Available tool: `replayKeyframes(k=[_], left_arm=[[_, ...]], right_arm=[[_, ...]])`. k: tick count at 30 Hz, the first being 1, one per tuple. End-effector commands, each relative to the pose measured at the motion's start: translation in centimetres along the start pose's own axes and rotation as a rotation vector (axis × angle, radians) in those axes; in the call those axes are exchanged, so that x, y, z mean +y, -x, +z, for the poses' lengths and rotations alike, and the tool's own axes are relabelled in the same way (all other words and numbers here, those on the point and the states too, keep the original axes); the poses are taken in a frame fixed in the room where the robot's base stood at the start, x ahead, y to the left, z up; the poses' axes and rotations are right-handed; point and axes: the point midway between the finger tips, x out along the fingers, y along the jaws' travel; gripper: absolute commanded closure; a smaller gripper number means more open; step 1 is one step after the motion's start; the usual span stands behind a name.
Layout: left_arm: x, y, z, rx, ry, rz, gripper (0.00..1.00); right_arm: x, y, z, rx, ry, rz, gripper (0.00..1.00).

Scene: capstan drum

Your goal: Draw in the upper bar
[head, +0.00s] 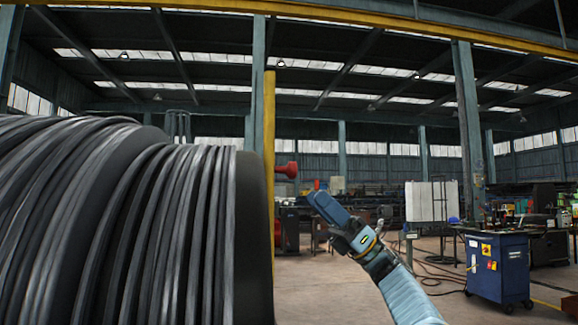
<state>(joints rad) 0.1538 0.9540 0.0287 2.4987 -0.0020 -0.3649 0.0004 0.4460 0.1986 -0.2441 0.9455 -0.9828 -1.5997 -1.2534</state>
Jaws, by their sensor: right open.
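A large drum (150,220) wound with dark grey cable fills the left of the head view. Just beyond its right edge stands an upright yellow plate or post (269,120), seen nearly edge-on. A short red bar with a flared end (287,170) sticks out to the right from it; this looks like the upper bar. A lower red piece (277,234) shows below it, partly hidden by the drum. My right gripper (324,207) is to the right of and a little below the upper bar, apart from it in the picture, open and empty. My left gripper is not in view.
A blue tool cabinet (498,268) stands on the floor at the right, with a white board (432,201) behind it. Cables (440,273) lie on the floor near the cabinet. Grey floor between the drum and my right arm is clear.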

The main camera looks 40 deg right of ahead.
Motion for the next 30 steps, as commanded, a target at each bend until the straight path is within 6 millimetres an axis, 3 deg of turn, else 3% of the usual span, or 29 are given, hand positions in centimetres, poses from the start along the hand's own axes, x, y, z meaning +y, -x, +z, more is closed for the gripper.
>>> replayKeyframes(k=[3,10,15,24,30], left_arm=[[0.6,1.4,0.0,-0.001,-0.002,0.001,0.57],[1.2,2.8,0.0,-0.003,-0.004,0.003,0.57],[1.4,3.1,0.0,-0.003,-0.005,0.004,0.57],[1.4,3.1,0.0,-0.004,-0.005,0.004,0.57],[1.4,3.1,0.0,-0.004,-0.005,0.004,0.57]], right_arm=[[0.1,-3.3,0.4,-0.001,-0.001,0.003,0.42],[0.0,-7.5,0.3,-0.002,-0.001,0.001,0.42],[0.0,-8.8,0.1,-0.001,0.0,-0.001,0.42],[0.0,-9.0,0.0,-0.001,0.0,-0.001,0.42],[-0.1,-9.0,0.0,-0.001,0.0,-0.001,0.71]])
